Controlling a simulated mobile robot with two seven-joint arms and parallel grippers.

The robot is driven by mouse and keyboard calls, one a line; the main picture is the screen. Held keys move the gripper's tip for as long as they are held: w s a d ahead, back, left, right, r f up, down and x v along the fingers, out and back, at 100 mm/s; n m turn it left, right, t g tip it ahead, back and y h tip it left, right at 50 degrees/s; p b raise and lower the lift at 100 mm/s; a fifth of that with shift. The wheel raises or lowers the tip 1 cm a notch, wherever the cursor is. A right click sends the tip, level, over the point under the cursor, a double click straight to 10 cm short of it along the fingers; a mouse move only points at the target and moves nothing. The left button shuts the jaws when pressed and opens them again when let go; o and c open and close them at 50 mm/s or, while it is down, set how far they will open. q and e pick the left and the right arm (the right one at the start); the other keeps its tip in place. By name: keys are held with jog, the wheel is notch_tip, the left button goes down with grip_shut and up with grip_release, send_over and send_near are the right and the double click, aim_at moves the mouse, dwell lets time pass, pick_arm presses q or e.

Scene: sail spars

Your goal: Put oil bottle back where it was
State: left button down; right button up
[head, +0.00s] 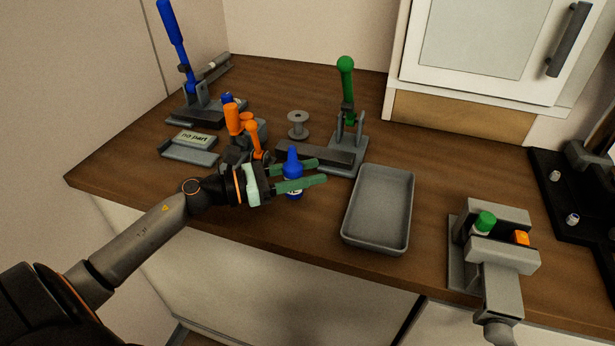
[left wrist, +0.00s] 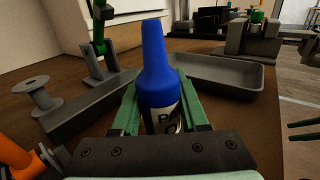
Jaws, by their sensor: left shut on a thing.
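The blue oil bottle (head: 292,162) is upright between the green fingers of my left gripper (head: 302,174), near the front of the wooden counter. The left wrist view shows the bottle (left wrist: 158,72) close up, with a white label partly hidden by the gripper. My left gripper (left wrist: 158,115) is shut on its body, below the tapered neck. I cannot tell whether the bottle's base touches the counter. Two green fingers of my right gripper (left wrist: 293,131) show apart at the right edge of the left wrist view, with nothing visible between them.
A grey tray (head: 379,208) lies right of the bottle. A green-handled press (head: 347,125) and a spool (head: 298,124) stand behind it. Orange-handled tools (head: 248,135), a "no part" stand (head: 190,147) and a blue-handled press (head: 195,95) are left. A grey vise (head: 492,245) is right.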

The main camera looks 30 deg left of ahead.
pick_arm(q)
jog(key=shift+f, duration=0.4)
jog(key=shift+f, duration=0.15)
jog(key=shift+c, duration=2.1)
grip_release()
jog(key=shift+r, duration=0.2)
jog(key=b+v, duration=0.2)
jog(key=v, duration=0.8)
jog(key=shift+s+a, duration=0.1)
jog(key=shift+a, duration=0.05)
jog(key=shift+s+a, duration=0.4)
jog(key=shift+s, duration=0.1)
jog(key=shift+s+a, duration=0.1)
jog(key=shift+s, duration=0.05)
